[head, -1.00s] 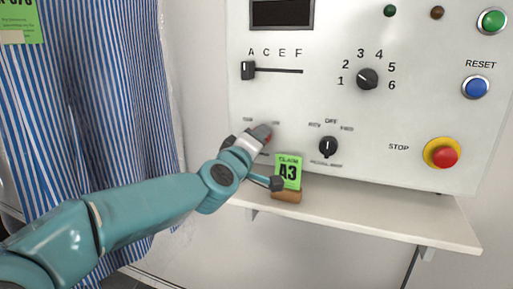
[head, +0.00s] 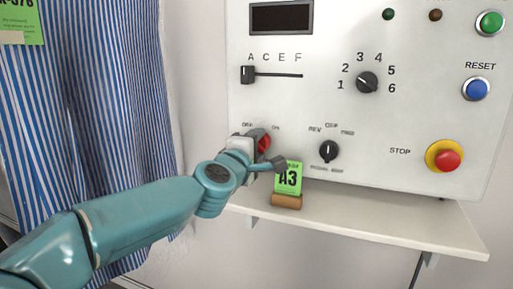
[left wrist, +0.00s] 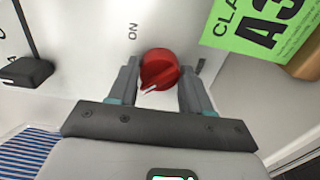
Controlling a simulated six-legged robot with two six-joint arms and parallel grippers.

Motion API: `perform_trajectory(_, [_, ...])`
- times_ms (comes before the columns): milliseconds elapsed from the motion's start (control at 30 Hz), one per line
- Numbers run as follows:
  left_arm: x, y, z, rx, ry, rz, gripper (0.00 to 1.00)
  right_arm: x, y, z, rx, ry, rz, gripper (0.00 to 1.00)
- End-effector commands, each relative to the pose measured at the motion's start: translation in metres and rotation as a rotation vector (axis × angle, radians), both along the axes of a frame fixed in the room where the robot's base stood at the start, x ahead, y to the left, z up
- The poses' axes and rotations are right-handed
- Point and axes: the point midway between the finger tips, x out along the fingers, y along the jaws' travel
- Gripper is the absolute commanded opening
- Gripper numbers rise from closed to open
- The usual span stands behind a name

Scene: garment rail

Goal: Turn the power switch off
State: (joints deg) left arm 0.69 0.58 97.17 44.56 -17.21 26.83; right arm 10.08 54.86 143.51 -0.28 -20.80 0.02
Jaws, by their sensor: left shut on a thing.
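The power switch is a red rotary knob (head: 264,143) low on the left of the white panel (head: 310,110). It also shows in the left wrist view (left wrist: 158,69), with a white pointer mark toward the picture's lower left. The word ON is printed beside it, above and to its left in that view. My left gripper (head: 263,150) has its two dark fingers on either side of the knob and is shut on it; both fingers show in the left wrist view (left wrist: 158,84). The gripper hides part of the knob in the head view. My right gripper is not in view.
A green A3 card (head: 288,178) in a brown holder (head: 286,201) stands on the shelf (head: 380,222), close to the gripper. A black selector knob (head: 328,151) and red stop button (head: 447,160) sit to the right. A striped curtain (head: 90,110) hangs left.

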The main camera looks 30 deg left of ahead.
Motion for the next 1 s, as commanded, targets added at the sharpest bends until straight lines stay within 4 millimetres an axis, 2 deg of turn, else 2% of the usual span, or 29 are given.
perform_trajectory(367, [0.0, 0.0, 0.0, -0.008, -0.002, 0.0, 0.18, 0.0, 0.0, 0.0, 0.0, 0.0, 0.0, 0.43])
perform_trajectory(400, [0.0, 0.0, 0.0, -0.008, -0.002, 0.0, 0.58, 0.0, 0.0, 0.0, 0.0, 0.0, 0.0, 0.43])
perform_trajectory(467, [0.0, 0.0, 0.0, -0.007, -0.002, 0.0, 0.74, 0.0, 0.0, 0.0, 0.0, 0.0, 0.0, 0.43])
perform_trajectory(800, [-0.003, -0.001, 0.001, -0.005, -0.002, 0.0, 0.74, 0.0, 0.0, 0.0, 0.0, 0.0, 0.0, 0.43])
perform_trajectory(867, [-0.01, -0.002, 0.001, -0.005, -0.002, 0.0, 0.74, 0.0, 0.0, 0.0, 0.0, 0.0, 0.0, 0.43])
perform_trajectory(1000, [-0.037, -0.009, 0.003, -0.004, -0.004, -0.002, 0.74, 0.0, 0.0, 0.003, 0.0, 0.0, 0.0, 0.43])
